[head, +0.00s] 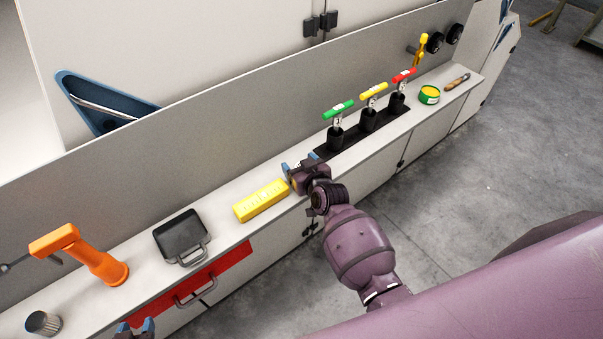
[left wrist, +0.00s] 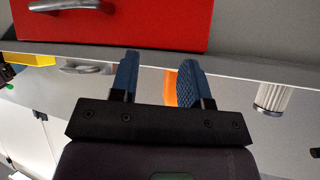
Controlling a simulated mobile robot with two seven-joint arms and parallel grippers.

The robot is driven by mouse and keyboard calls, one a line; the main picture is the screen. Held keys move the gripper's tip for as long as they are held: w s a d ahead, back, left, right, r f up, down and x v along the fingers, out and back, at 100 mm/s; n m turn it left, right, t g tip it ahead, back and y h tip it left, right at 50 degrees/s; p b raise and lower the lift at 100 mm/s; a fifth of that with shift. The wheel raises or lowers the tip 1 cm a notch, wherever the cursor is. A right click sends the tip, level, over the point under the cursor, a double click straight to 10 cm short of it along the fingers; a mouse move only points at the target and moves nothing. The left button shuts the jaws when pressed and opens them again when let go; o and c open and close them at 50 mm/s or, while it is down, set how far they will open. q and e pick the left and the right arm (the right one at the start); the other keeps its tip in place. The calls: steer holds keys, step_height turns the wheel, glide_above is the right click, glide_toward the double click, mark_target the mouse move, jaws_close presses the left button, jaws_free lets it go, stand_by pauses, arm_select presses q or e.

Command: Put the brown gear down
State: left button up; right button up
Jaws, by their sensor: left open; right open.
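I see no brown gear in either view. My left gripper (head: 136,325) is at the bottom edge of the head view, in front of the counter by the red drawer (head: 222,272). In the left wrist view, its two blue fingers (left wrist: 160,62) are apart with nothing between them. My right gripper (head: 299,163) is over the counter (head: 228,193), just right of a yellow block (head: 261,201). Its blue fingertips are apart and I see nothing held. Its wrist hides part of the counter beneath.
An orange drill (head: 85,252), a ribbed metal cylinder (head: 43,323) and a dark tray (head: 181,238) stand on the counter's left part. A grey panel backs the counter.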

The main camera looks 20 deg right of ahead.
steer(key=shift+w+a+f, duration=0.1)
steer(key=shift+w, duration=0.2)
steer(key=c, duration=1.2)
steer(key=shift+o, duration=0.2)
